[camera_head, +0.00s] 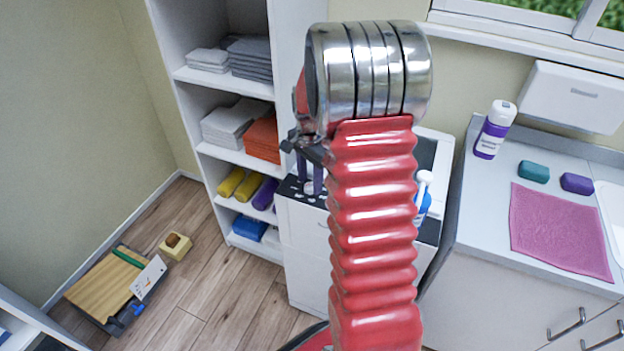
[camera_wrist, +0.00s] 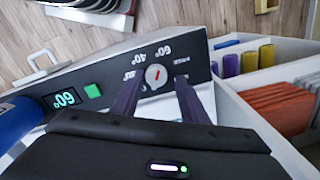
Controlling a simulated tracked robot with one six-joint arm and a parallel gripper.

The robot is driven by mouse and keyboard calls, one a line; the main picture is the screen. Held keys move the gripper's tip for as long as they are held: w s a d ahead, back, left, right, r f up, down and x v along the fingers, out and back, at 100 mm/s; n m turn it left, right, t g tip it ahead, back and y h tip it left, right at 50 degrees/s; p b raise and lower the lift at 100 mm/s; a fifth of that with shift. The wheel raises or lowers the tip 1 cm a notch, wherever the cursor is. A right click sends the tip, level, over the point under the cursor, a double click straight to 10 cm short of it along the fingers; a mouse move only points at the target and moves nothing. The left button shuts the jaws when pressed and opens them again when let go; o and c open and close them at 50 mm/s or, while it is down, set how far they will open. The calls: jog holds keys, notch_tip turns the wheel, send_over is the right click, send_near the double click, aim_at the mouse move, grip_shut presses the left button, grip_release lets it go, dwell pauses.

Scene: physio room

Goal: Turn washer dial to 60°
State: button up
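The washer (camera_head: 305,240) is white with a black control panel (camera_wrist: 205,68). In the wrist view its dial (camera_wrist: 155,77) is a pale round knob with a red mark, ringed by printed temperature labels that appear upside down. The red mark points roughly toward the 60° label (camera_wrist: 163,50). A lit display (camera_wrist: 65,98) on the panel appears to read 60. My gripper (camera_wrist: 157,88) is open, its two dark purple fingers on either side of the dial with visible gaps. In the head view my gripper (camera_head: 311,174) is at the panel; the dial is hidden there.
A green button (camera_wrist: 92,91) is beside the display. A blue bottle (camera_head: 424,203) stands on the washer. Shelves (camera_head: 225,75) with towels and rolls stand left; a counter (camera_head: 490,220) stands right. The floor (camera_head: 205,270) at left holds a wooden board (camera_head: 105,287).

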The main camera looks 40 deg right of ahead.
jog(key=shift+o, duration=0.4)
jog(key=shift+s, duration=0.1)
jog(key=shift+r, duration=0.5)
notch_tip(320, 180, up, 13)
jog(key=shift+f, duration=0.2)
dwell(0.3)
